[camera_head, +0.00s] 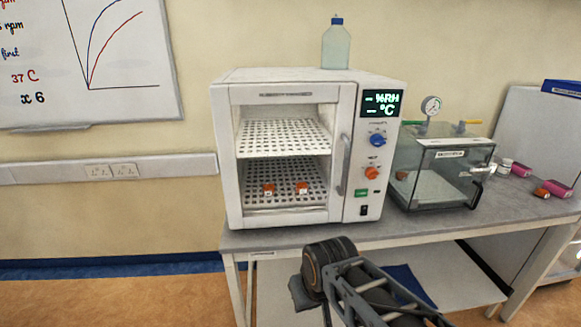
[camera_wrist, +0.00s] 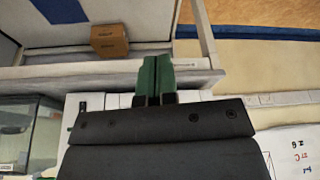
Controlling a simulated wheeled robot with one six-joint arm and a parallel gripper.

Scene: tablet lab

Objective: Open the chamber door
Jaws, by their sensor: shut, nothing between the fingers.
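The white chamber (camera_head: 376,219) stands on the grey bench in the head view. Its door (camera_head: 285,217) looks closed, with a clear window in a white frame. A vertical door handle (camera_head: 345,165) is on the door's right side. Through the window I see two perforated shelves, with two small orange items on the lower one. My gripper (camera_wrist: 153,76) shows in the wrist view, its two green fingers together and empty. It is apart from the handle. In the head view my arm is low in front of the bench, and the fingertips cannot be made out.
A clear box with a gauge (camera_head: 440,175) stands right of the chamber. A bottle (camera_head: 336,45) stands on top of the chamber. Pink-capped containers (camera_head: 558,188) lie farther right. A brown box (camera_wrist: 109,41) shows in the wrist view. The space before the door looks clear.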

